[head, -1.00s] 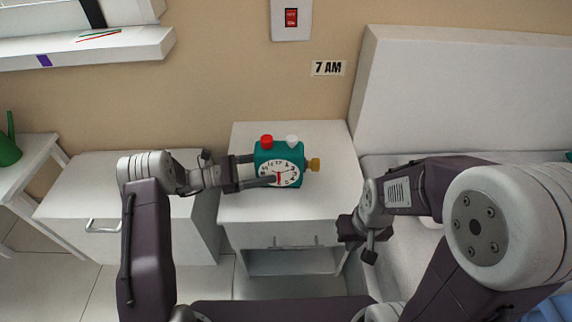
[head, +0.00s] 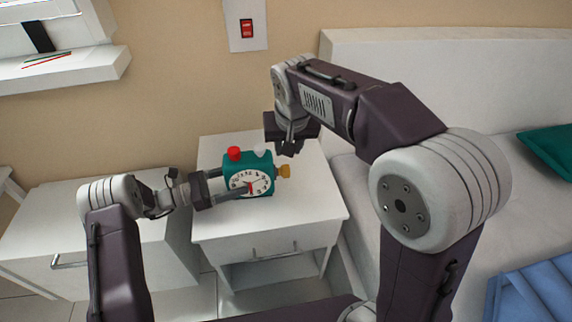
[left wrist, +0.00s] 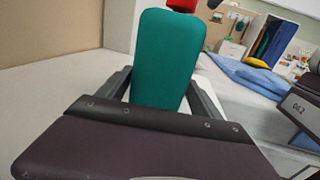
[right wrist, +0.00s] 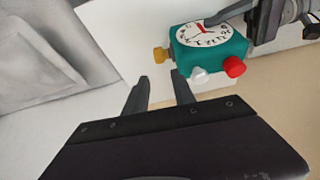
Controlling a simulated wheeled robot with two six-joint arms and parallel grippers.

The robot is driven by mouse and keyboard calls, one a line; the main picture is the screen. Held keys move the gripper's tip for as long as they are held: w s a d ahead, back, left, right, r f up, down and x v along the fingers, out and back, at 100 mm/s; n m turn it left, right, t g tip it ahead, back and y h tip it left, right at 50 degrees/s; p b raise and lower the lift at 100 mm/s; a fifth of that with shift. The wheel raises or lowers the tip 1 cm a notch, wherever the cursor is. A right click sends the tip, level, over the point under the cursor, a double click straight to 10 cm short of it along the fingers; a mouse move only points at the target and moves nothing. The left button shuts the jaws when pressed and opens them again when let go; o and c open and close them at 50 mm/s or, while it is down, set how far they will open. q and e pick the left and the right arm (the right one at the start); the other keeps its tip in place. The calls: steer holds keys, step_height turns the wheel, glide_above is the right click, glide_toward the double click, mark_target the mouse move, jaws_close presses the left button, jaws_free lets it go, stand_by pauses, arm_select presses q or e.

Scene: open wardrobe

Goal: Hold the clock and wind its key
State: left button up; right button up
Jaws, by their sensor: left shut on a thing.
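The teal clock (head: 240,166) has a white face (head: 250,182), a red knob (head: 234,153) and a white knob on top, and a yellow key (head: 285,171) on its right side. It is upright on the white nightstand (head: 310,205). My left gripper (head: 234,189) is shut on the clock from the left; its fingers flank the clock (left wrist: 165,60) in the left wrist view. My right gripper (head: 288,146) is above and behind the key, apart from it. In the right wrist view it is open and empty (right wrist: 160,88), with the key (right wrist: 160,55) just beyond its fingertips.
A bed (head: 400,240) with a green pillow (head: 550,150) and blue folded cloth (head: 530,290) lies to the right. A white cabinet (head: 90,230) stands left of the nightstand. A red wall switch (head: 246,28) is above, and a shelf (head: 65,65) is at upper left.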

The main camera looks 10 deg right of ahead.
mark_target(286, 166)
steer(key=x, duration=1.2)
steer(key=shift+s+d, duration=0.1)
jaws_close()
